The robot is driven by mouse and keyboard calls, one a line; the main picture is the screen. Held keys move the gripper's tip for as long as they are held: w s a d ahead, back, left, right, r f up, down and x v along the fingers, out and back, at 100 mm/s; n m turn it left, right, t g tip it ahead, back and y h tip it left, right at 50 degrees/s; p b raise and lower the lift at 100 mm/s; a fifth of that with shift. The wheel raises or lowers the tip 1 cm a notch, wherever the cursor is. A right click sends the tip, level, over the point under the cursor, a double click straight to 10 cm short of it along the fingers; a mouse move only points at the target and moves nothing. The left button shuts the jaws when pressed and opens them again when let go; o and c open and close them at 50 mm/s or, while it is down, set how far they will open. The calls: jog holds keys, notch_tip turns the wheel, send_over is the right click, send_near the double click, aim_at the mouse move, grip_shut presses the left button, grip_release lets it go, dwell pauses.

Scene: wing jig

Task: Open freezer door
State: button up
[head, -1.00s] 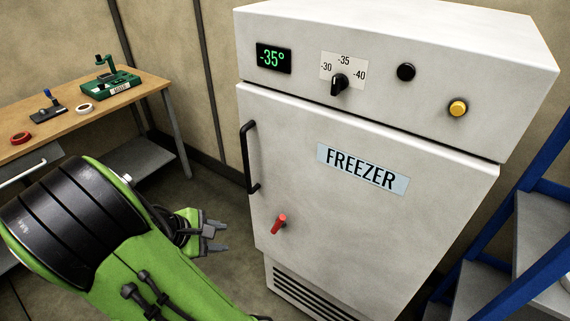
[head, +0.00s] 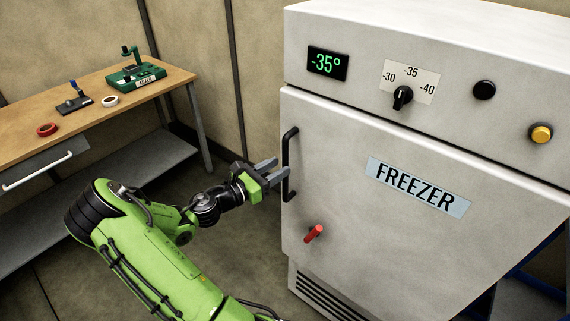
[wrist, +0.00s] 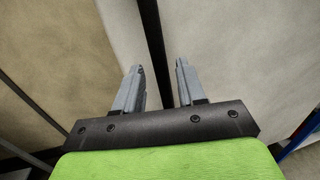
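The white freezer door (head: 340,200) is shut, with a FREEZER label (head: 418,187) on its front. Its black upright handle (head: 291,150) is near the door's left edge. My gripper (head: 280,166) is at the handle's left side, its fingers pointing right toward the lower half of the handle. The fingers are open. In the wrist view my gripper (wrist: 158,68) shows a gap between its fingers, with a dark bar, seemingly the handle, in line with that gap. I cannot tell whether the fingers touch it.
A red lever (head: 313,234) juts from the door below the handle. Above are a display (head: 327,63), a dial (head: 402,97), a black button (head: 484,90) and a yellow button (head: 541,133). A workbench (head: 40,135) stands left; blue stairs (head: 540,285) are lower right.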

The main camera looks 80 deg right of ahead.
jog(key=x, duration=0.3)
jog(key=shift+s+d, duration=0.2)
jog(key=shift+d, duration=0.05)
jog(key=shift+c, duration=0.2)
grip_shut()
